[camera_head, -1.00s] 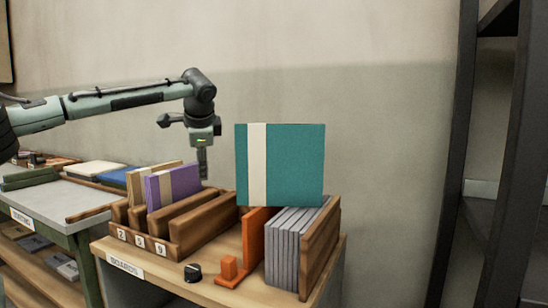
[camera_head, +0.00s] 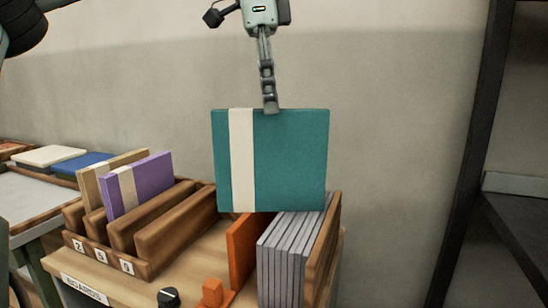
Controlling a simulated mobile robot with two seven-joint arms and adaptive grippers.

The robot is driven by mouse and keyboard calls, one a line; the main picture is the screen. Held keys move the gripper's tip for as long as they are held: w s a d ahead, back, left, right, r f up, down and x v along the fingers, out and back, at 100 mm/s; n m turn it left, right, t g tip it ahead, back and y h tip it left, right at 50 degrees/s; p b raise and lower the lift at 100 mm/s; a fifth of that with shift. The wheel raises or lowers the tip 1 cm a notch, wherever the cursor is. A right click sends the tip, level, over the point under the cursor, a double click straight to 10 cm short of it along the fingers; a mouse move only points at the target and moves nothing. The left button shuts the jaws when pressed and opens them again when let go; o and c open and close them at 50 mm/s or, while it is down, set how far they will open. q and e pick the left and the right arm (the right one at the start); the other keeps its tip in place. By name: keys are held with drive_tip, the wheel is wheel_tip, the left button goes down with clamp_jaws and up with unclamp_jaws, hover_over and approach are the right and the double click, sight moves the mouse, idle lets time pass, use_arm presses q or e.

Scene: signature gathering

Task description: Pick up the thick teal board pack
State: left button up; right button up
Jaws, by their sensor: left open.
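The thick teal board pack (camera_head: 288,160) stands upright with a cream vertical band near its left side. Its lower edge is around the tops of the grey boards (camera_head: 285,253) and the orange divider (camera_head: 243,247); I cannot tell what it rests on. My left gripper (camera_head: 271,108) comes down from above, fingers pointing down, with its tips at the pack's top edge near the middle. It is seen edge-on and is open, not closed on the pack. Whether the tips touch the pack or straddle its edge is unclear. My right gripper is out of view.
A wooden slotted rack (camera_head: 160,238) at left holds a purple board (camera_head: 152,185) and a tan board (camera_head: 92,190). A black knob (camera_head: 168,298) and an orange block (camera_head: 212,292) sit in front. A dark shelf frame (camera_head: 465,170) stands at right. A wall is behind.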

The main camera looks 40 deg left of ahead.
sight(271, 162)
use_arm(q)
wheel_tip(271, 162, down, 7)
drive_tip(key=shift+w+d, duration=0.15)
drive_tip(key=shift+w, duration=0.15)
clamp_jaws()
idle(0.3)
